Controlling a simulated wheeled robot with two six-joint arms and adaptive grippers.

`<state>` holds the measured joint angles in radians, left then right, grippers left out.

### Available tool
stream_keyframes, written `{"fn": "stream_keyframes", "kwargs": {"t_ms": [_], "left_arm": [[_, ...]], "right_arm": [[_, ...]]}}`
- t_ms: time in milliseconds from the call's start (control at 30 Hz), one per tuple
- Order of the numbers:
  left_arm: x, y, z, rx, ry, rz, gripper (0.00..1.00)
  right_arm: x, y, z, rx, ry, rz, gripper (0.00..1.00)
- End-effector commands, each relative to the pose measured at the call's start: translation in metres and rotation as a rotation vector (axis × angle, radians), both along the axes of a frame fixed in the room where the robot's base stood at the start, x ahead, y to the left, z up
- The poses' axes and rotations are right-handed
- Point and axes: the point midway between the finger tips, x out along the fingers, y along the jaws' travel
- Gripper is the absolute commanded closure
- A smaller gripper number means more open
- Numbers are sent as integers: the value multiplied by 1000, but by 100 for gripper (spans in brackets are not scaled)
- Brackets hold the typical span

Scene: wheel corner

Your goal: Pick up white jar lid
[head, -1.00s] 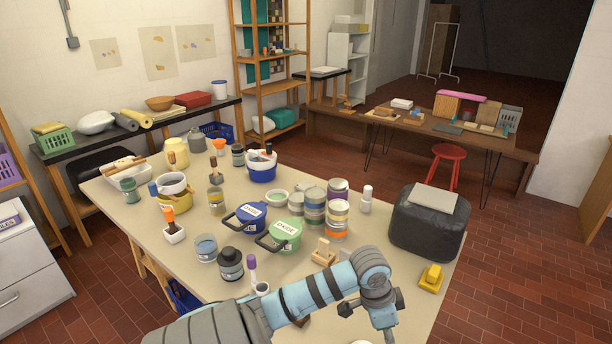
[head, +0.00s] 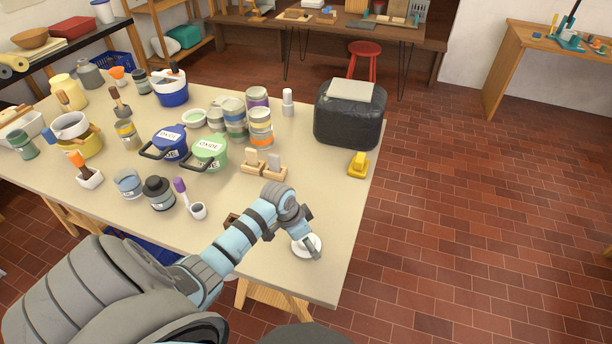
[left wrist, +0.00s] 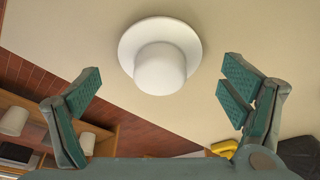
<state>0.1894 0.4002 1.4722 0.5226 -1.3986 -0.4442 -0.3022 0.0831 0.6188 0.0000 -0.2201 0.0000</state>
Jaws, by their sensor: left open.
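The white jar lid (head: 298,248) lies on the table near its front right corner. In the left wrist view, the lid (left wrist: 128,45) shows a round flange and a thick round knob. My left gripper (head: 310,240) is over the lid in the head view and hides part of it. In the left wrist view, my left gripper (left wrist: 160,80) is open and empty. Its two fingers are spread to either side of the knob, apart from it. My right gripper is in neither view.
A yellow object (head: 358,165) and a black padded block (head: 348,118) stand toward the right edge. Small wooden blocks (head: 262,166), a white cup (head: 198,211) and several jars are further left. The table around the lid is mostly clear.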

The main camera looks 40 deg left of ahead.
Motion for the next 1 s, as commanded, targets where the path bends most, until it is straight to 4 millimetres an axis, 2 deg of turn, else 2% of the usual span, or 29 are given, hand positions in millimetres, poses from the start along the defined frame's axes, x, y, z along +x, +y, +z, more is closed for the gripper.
{"fn": "stream_keyframes", "kwargs": {"t_ms": [67,267,500,600,800,1000], "left_arm": [[3,-2,-11,-1,0,0,9],[3,-1,-11,1,-1,-1,9],[3,-1,-11,1,0,-1,46],[3,-1,-11,1,0,-1,58],[2,-2,-12,0,3,0,71],[1,-2,-13,-1,7,0,73]], "right_arm": [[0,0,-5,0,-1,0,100],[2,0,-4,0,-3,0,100],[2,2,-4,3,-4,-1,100],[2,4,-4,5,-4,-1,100],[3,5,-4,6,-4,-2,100],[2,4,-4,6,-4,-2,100]]}}
